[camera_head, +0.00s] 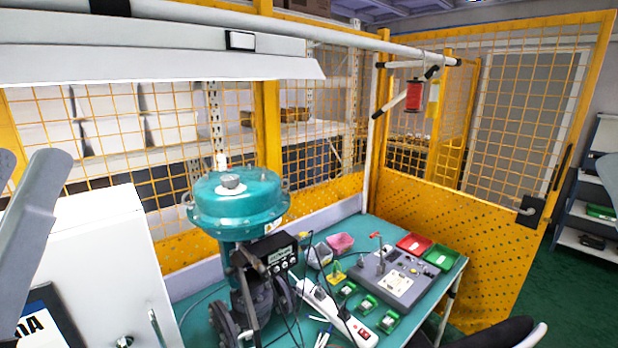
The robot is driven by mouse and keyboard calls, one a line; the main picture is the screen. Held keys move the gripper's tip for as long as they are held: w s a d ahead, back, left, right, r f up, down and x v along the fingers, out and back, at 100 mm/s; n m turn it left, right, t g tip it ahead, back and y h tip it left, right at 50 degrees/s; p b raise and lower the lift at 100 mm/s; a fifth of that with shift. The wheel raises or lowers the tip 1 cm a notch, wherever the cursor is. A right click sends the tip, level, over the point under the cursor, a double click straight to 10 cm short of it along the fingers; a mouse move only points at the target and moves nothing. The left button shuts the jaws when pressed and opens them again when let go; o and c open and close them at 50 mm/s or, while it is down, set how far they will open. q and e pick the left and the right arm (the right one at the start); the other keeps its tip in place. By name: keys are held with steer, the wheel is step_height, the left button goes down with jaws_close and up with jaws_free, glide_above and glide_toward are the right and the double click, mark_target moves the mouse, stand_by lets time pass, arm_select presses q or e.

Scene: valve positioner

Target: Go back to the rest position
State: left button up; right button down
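The teal valve positioner (238,205) stands upright on the teal workbench (440,285), left of the middle. A black control box (272,258) with knobs or dials is fixed to its front, and cables hang from it. A grey link of my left arm (40,215) shows at the left edge. A small grey piece at the right edge is probably part of my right arm. Neither gripper's fingers show in the head view, so their state and anything in them are hidden. I see nothing of mine touching the valve or the bench.
A white cabinet (100,260) stands at the left. A white power strip (335,310), grey test panel (397,278), red tray (413,244), green tray (439,257) and pink bin (340,244) crowd the bench. Yellow mesh fencing (460,245) stands behind. A lamp bar (150,60) hangs overhead.

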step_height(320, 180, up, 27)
steer(key=p, duration=2.4)
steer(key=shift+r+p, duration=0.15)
steer(key=shift+p, duration=0.15)
